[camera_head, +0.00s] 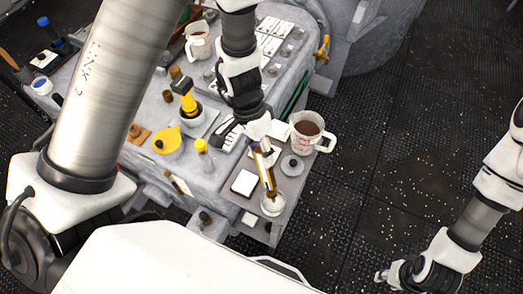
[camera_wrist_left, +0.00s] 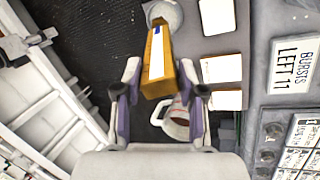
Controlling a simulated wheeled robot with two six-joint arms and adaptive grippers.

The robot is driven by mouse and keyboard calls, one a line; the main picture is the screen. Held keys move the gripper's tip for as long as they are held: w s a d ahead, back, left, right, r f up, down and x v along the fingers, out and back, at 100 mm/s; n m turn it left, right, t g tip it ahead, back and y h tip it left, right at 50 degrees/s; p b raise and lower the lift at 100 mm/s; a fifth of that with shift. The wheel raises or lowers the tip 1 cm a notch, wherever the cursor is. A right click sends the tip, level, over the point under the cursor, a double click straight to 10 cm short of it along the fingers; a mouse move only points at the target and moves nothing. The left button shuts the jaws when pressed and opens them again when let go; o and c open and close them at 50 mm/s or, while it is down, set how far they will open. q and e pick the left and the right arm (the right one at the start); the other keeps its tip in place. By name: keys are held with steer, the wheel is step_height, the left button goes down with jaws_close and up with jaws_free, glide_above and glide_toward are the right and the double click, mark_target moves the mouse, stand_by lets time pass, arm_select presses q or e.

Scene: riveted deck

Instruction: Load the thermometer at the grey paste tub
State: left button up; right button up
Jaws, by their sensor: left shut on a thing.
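My left gripper (camera_head: 262,146) is shut on a long golden-brown thermometer (camera_head: 267,176) with a pale strip along it. It points down, its lower end over or in the small grey paste tub (camera_head: 272,208) at the front of the side shelf; I cannot tell if it touches the paste. In the left wrist view the thermometer (camera_wrist_left: 157,62) sits between the fingers of the gripper (camera_wrist_left: 160,88), and its far end overlaps the round grey tub (camera_wrist_left: 168,14). My right gripper (camera_head: 388,274) is low at the right, away from the bench; its fingers are too small to read.
A mug of brown liquid (camera_head: 306,131) stands behind the tub, near a grey disc (camera_head: 292,166) and a white pad (camera_head: 244,183). The grey bench (camera_head: 195,180) at left holds a yellow bowl (camera_head: 168,142) and several small tools. The deck (camera_head: 400,160) at right is clear.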

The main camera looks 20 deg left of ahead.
arm_select(q)
steer(key=shift+w+d+f, duration=0.1)
steer(key=shift+w, duration=0.15)
steer(key=shift+s, duration=0.25)
steer(key=shift+w+f, duration=0.15)
steer(key=shift+f+b, duration=0.35)
steer(key=shift+b, duration=0.35)
steer(key=shift+f+b, duration=0.1)
steer(key=shift+b, duration=0.25)
stand_by(1.5)
